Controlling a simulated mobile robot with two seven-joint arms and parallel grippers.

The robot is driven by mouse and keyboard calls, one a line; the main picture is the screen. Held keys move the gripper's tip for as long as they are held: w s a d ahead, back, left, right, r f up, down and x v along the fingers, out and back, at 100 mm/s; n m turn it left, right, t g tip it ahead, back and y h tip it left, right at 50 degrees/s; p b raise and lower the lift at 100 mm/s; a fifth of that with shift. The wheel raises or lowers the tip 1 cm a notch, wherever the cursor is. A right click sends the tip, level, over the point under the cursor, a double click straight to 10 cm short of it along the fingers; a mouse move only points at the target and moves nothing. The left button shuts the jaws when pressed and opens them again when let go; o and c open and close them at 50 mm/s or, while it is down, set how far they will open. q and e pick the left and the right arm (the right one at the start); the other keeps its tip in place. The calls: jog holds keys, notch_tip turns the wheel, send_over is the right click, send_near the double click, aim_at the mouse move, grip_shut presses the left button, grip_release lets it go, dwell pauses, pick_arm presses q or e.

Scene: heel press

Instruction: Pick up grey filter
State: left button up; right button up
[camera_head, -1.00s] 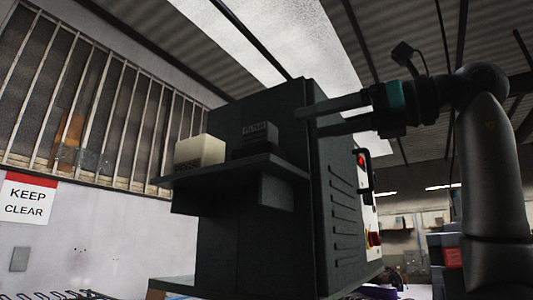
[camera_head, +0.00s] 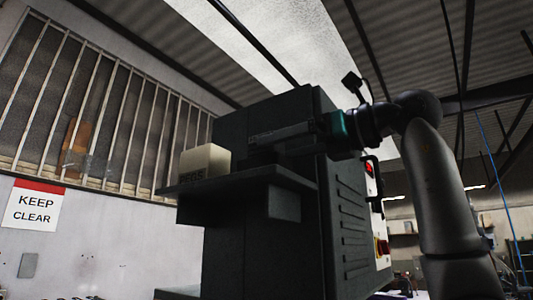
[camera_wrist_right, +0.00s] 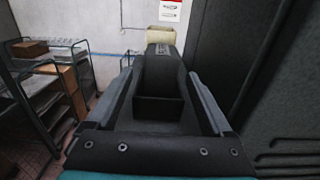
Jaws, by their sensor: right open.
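The grey filter (camera_head: 263,156) is a dark box on the shelf of a dark machine, largely hidden behind my right gripper in the head view. In the right wrist view the filter (camera_wrist_right: 160,108) shows as a dark box shape between the two fingers. My right gripper (camera_head: 256,137) is open, its fingers pointing left over the shelf at the filter's height. In the right wrist view the gripper (camera_wrist_right: 160,80) has one finger on each side of the filter, with gaps visible. I cannot tell any contact. My left gripper is not in view.
A cream block (camera_head: 205,160) stands on the shelf (camera_head: 240,181) left of the filter, beyond the fingertips. The machine body (camera_head: 345,215) rises close beside the gripper. A rack with boxes (camera_wrist_right: 60,85) stands lower left in the wrist view.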

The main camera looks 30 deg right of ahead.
aim_at(280, 148)
jog(key=x, duration=0.4)
jog(key=shift+w+p, duration=0.15)
jog(key=shift+p, duration=0.2)
jog(key=shift+s, duration=0.2)
jog(key=shift+c, duration=0.9)
grip_shut()
